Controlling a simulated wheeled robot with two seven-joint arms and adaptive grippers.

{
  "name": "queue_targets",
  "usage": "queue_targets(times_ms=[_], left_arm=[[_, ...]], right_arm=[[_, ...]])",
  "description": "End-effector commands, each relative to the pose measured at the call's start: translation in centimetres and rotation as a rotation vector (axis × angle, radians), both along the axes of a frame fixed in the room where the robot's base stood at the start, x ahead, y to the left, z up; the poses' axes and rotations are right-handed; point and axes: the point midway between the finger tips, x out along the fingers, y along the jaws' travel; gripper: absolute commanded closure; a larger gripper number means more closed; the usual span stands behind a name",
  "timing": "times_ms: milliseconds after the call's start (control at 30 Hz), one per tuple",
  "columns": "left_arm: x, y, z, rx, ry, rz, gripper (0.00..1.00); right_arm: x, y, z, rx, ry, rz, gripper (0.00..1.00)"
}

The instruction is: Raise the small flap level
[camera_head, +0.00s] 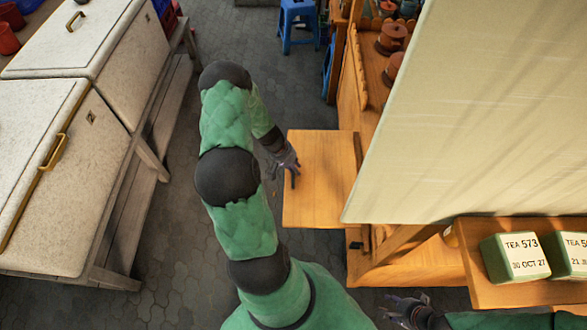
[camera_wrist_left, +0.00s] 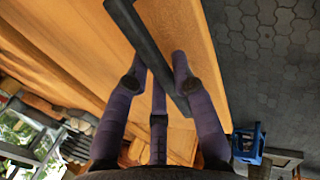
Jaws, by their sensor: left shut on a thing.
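The small flap (camera_head: 322,200) is a plain orange-brown wooden board at the left side of the wooden stall in the head view. Its exact tilt is hard to judge from above. A dark bar-shaped handle (camera_head: 293,180) is at its left edge. My left gripper (camera_head: 289,164) is at that edge, and in the left wrist view its purple-grey fingers are closed around the dark handle (camera_wrist_left: 150,45), with the flap's wood (camera_wrist_left: 185,30) close behind. My right gripper (camera_head: 398,306) is low in the head view, apart from the flap, its fingers too small to read.
A large pale cloth panel (camera_head: 470,110) covers much of the stall's right side. Green tea boxes (camera_head: 515,257) stand on a wooden shelf at lower right. White chests (camera_head: 80,180) line the left. A blue stool (camera_head: 298,25) stands behind. Paved floor lies between.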

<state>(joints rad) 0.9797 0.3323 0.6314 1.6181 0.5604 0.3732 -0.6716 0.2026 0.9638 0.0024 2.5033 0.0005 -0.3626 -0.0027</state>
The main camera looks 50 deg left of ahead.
Motion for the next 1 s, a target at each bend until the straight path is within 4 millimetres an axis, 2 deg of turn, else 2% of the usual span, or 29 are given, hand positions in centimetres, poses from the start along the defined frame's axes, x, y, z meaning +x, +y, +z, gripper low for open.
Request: queue_targets(times_ms=[367,400,467,833,1000], left_arm=[[0.3,-0.1,0.3,-0.002,-0.004,-0.003,1.0],[0.3,-0.1,0.3,-0.002,-0.004,-0.003,0.7],[0.3,-0.1,0.3,-0.002,-0.004,-0.003,0.54],[0.1,0.0,0.3,-0.001,-0.002,-0.002,0.54],[-0.3,0.5,2.0,0.001,-0.004,-0.001,0.54]], right_arm=[[0.0,0.0,0.0,0.0,0.0,0.0,0.6],[0.0,0.0,0.0,0.0,0.0,0.0,0.6],[0.0,0.0,0.0,0.0,0.0,0.0,0.6],[0.0,0.0,0.0,0.0,0.0,0.0,0.6],[0.0,0.0,0.0,0.0,0.0,0.0,0.6]])
